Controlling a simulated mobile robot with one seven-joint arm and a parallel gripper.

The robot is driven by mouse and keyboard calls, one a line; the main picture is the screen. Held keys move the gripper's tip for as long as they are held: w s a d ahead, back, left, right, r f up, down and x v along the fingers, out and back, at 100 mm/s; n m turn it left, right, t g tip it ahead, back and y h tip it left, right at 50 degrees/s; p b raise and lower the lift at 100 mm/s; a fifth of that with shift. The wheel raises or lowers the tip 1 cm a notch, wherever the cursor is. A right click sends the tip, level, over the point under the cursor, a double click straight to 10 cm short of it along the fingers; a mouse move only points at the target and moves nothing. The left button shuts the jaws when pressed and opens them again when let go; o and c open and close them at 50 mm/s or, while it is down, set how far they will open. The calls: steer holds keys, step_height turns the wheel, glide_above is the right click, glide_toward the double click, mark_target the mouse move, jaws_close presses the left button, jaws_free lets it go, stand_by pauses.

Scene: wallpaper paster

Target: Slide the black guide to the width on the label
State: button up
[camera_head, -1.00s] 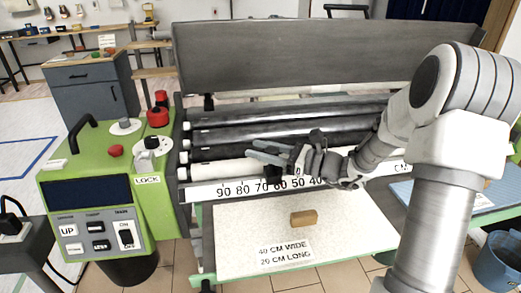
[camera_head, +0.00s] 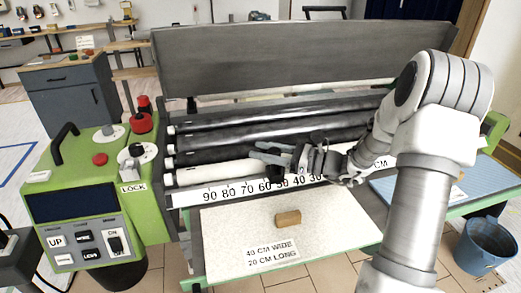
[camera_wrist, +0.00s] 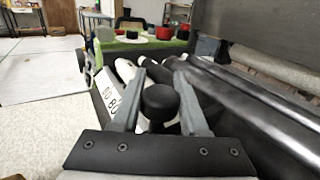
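The black guide shows in the wrist view as a round black knob (camera_wrist: 160,103) between the two fingers of my gripper (camera_wrist: 159,72). The fingers close on it from both sides, with little or no gap visible. In the head view my gripper (camera_head: 268,153) points left in front of the rollers, above the scale (camera_head: 255,187), around the 40 to 60 marks. The label (camera_head: 271,251) reads 40 CM WIDE, 20 CM LONG and lies on the pale table (camera_head: 229,228).
A small brown block (camera_head: 288,218) lies on the table. The green control unit (camera_head: 147,208) with the LOCK sign stands at left. Dark rollers (camera_head: 230,137) and a grey panel (camera_head: 290,60) rise behind my gripper. A blue bucket (camera_head: 484,247) stands at right.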

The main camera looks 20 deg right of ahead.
steer(key=o, duration=0.5)
steer(key=shift+c, duration=0.2)
steer(key=shift+d, duration=0.1)
steer(key=p+v, duration=0.3)
steer(key=v, duration=1.4)
steer(key=shift+s+d, duration=0.1)
steer(key=shift+s, duration=0.05)
